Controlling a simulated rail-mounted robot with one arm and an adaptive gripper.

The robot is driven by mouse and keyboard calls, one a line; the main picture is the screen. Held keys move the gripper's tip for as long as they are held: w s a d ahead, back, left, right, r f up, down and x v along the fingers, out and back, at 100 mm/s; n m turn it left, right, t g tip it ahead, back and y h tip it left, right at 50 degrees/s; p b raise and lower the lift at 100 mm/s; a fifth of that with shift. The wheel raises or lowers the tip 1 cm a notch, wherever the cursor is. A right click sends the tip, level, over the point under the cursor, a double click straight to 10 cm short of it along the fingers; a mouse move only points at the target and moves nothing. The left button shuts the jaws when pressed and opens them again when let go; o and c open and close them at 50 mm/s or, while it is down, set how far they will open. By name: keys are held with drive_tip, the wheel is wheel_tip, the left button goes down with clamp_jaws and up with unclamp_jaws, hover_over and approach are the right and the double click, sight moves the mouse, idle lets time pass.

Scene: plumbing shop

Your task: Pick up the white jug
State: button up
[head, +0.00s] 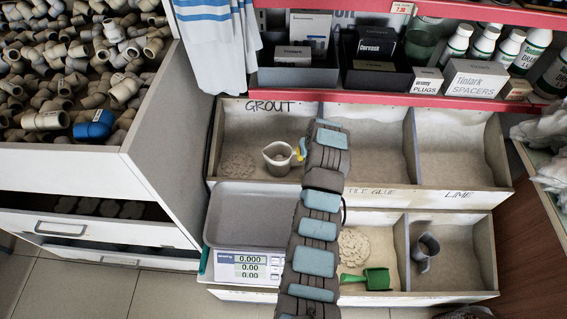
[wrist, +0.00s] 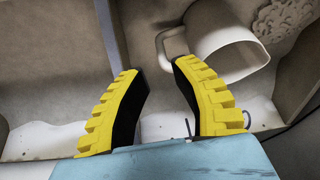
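The white jug (head: 278,160) stands in the upper left compartment, marked GROUT. In the wrist view the jug (wrist: 222,45) is at the top right, its loop handle (wrist: 160,48) pointing left. My gripper (wrist: 158,76) has two yellow fingers with black pads, standing apart with nothing between them. The handle lies just beyond the gap, and the right fingertip overlaps the jug's lower edge in the picture. I cannot tell if they touch. In the head view my gripper (head: 301,150) is right beside the jug's right side, mostly hidden by my arm.
A pale divider (head: 314,110) bounds the compartment on the right. A scale (head: 245,220) stands in front. A red shelf (head: 400,97) with boxes and bottles overhangs the back.

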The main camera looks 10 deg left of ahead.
sight(303, 163)
drive_tip(key=shift+b+x, duration=2.1)
drive_tip(key=shift+x, duration=3.05)
drive_tip(key=shift+d, duration=0.1)
drive_tip(key=shift+c, duration=0.2)
clamp_jaws()
